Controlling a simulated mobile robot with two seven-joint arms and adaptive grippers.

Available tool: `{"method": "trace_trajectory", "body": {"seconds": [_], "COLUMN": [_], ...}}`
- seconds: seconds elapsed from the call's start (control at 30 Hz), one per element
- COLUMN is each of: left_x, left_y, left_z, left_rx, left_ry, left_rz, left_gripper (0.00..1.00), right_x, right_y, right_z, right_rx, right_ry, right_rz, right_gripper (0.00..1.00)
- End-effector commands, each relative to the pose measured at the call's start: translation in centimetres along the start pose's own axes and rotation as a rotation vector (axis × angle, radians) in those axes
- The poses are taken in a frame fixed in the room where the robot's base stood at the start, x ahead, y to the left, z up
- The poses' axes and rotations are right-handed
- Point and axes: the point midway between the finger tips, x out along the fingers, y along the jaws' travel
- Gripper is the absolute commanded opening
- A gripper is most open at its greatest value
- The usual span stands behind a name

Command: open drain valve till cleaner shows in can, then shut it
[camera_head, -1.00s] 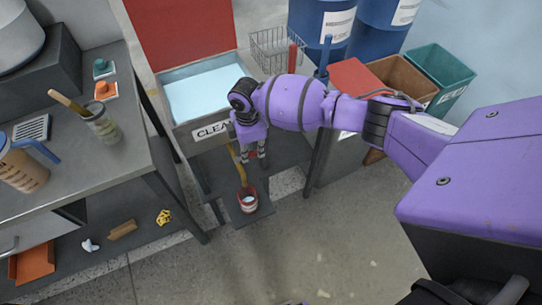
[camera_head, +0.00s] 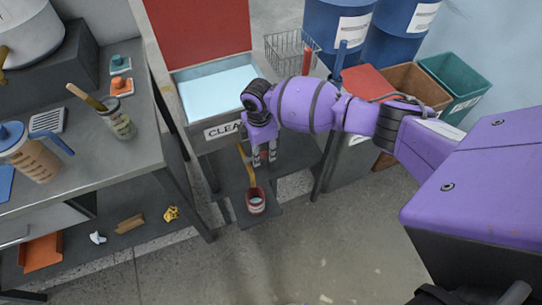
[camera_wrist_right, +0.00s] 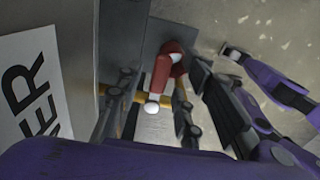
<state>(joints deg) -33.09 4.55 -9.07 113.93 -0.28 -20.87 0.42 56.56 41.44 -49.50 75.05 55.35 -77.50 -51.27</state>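The tank of pale blue cleaner (camera_head: 218,92) has a sign on its front. A yellow drain pipe (camera_head: 246,160) comes down below it. The red valve handle (camera_wrist_right: 160,72) shows between the fingers of my right gripper (camera_wrist_right: 153,108). In the head view this gripper (camera_head: 264,158) points down at the tank's front, fingers apart on either side of the red handle; I cannot tell whether they touch it. The red can (camera_head: 256,201) stands on a low dark platform under the pipe. A pale patch shows on it; whether this is cleaner or a label is unclear. My left gripper is not in view.
A grey workbench (camera_head: 70,150) on the left holds a jar with a brush (camera_head: 118,122) and a blue-lidded jug (camera_head: 35,160). Bins (camera_head: 452,82) and blue drums (camera_head: 400,40) stand at the back right. The floor (camera_head: 300,250) in front is clear.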

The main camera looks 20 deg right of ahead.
Motion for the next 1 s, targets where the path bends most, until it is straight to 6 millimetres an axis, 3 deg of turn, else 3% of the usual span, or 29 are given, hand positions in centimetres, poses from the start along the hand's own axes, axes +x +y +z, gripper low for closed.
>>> {"method": "trace_trajectory", "body": {"seconds": [0.27,0.7,1.0], "left_x": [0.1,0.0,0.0], "left_y": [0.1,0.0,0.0], "left_z": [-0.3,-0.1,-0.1], "left_rx": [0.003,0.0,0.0], "left_ry": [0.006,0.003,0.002], "left_rz": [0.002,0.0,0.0], "left_gripper": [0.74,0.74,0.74], "right_x": [-0.9,-9.6,-12.2], "right_y": [0.2,0.2,0.1], "right_z": [0.0,0.0,0.0], "right_rx": [0.001,-0.001,0.0], "right_ry": [0.002,0.0,0.0], "right_rz": [0.004,0.006,0.003], "right_gripper": [0.34,0.34,0.34]}}
